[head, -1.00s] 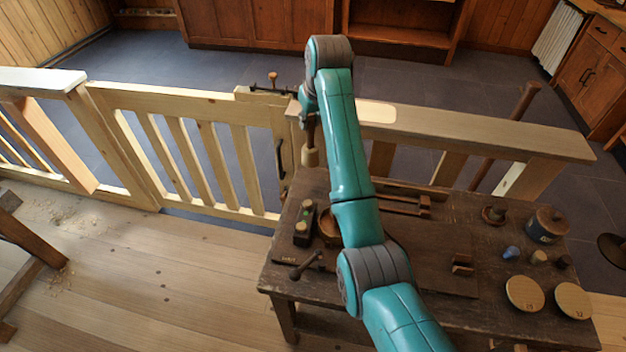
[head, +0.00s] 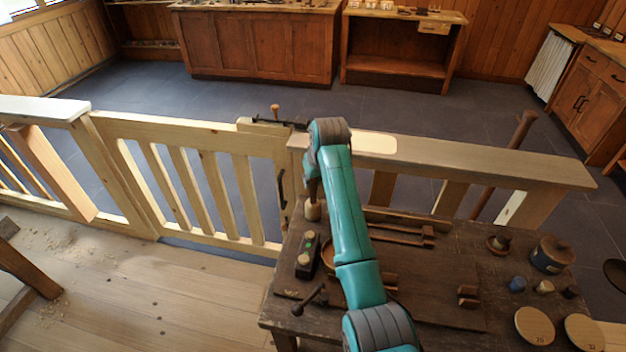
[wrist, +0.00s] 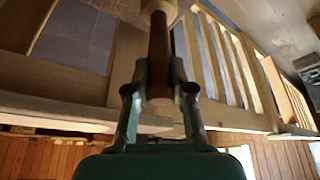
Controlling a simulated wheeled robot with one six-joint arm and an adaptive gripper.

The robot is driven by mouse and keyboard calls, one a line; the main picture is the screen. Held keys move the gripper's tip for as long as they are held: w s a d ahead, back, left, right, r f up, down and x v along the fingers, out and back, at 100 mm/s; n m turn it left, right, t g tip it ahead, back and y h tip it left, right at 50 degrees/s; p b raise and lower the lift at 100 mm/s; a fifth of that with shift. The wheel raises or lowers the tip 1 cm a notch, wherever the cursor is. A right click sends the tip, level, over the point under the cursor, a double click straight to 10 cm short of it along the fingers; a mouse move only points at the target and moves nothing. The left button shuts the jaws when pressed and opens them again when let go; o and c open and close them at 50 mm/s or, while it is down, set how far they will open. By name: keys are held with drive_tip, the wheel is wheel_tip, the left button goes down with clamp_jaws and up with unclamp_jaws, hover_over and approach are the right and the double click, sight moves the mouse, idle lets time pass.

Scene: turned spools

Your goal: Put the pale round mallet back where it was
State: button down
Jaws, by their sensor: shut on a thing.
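The pale round mallet hangs head down from my gripper. Its pale head (head: 313,211) shows in the head view just above the back left corner of the dark workbench (head: 450,262), beside the gate post; I cannot tell whether it touches anything. In the wrist view its brown handle (wrist: 160,52) runs between the fingers of my gripper (wrist: 160,92), with the pale head (wrist: 158,8) at the top edge, partly cut off. My gripper is shut on the handle. In the head view my arm hides most of the gripper.
A wooden railing (head: 480,160) and gate (head: 195,180) stand right behind the bench. On the bench are a dark box with round buttons (head: 307,256), a wooden rack (head: 402,236), two pale discs (head: 535,325), a lidded pot (head: 550,254) and small pegs.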

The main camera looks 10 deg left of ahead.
drive_tip(key=shift+f, duration=0.1)
drive_tip(key=c, duration=1)
unclamp_jaws()
drive_tip(key=v, duration=1.2)
